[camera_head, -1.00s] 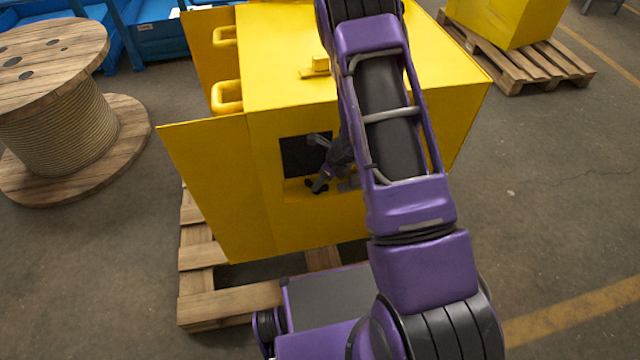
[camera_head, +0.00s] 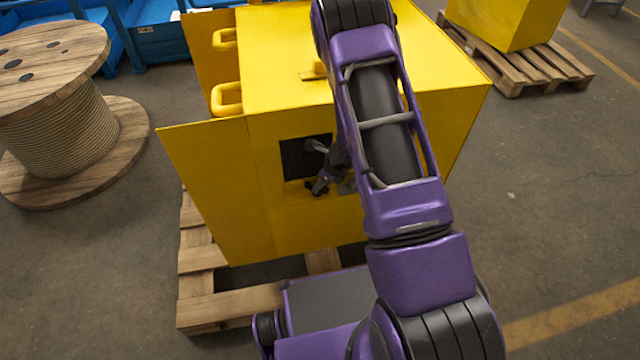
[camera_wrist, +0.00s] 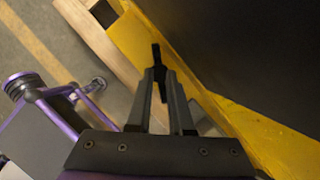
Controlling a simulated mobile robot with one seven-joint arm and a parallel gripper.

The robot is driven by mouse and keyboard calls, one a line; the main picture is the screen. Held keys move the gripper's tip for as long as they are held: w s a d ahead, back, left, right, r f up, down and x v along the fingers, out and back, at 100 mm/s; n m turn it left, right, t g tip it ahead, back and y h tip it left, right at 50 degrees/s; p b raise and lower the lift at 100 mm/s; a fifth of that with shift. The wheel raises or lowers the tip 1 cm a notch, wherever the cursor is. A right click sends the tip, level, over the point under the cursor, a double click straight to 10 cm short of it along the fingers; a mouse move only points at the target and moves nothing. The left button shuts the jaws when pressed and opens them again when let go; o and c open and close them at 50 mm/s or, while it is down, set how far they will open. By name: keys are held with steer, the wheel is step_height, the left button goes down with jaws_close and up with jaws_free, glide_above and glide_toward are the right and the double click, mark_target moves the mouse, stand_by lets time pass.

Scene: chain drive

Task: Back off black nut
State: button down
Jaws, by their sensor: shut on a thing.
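My gripper (camera_wrist: 160,75) is shut on a slim black piece, which I take to be the black nut (camera_wrist: 156,55). The piece shows between and beyond the fingertips in the wrist view; its full shape and thread are hidden by the fingers. In the head view my gripper (camera_head: 321,185) is at the lower edge of the dark opening (camera_head: 298,158) in the yellow housing's (camera_head: 215,185) front. The nut cannot be told apart from the dark fingers there.
The yellow housing stands on a wooden pallet (camera_head: 230,303). A wooden cable spool (camera_head: 62,120) stands at left, blue bins (camera_head: 155,30) behind it. Another yellow housing on a pallet (camera_head: 520,68) is at back right. The floor at right is clear.

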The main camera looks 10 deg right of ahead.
steer(key=shift+w+d+n+g+y+p, duration=0.15)
steer(key=shift+n+g+y+p, duration=0.3)
steer(key=shift+n, duration=1.15)
steer(key=c, duration=0.8)
jaws_free()
steer(key=p+v, duration=0.2)
steer(key=v, duration=1.5)
steer(key=shift+r+p, duration=0.2)
steer(key=shift+p, duration=0.15)
steer(key=shift+c, duration=0.3)
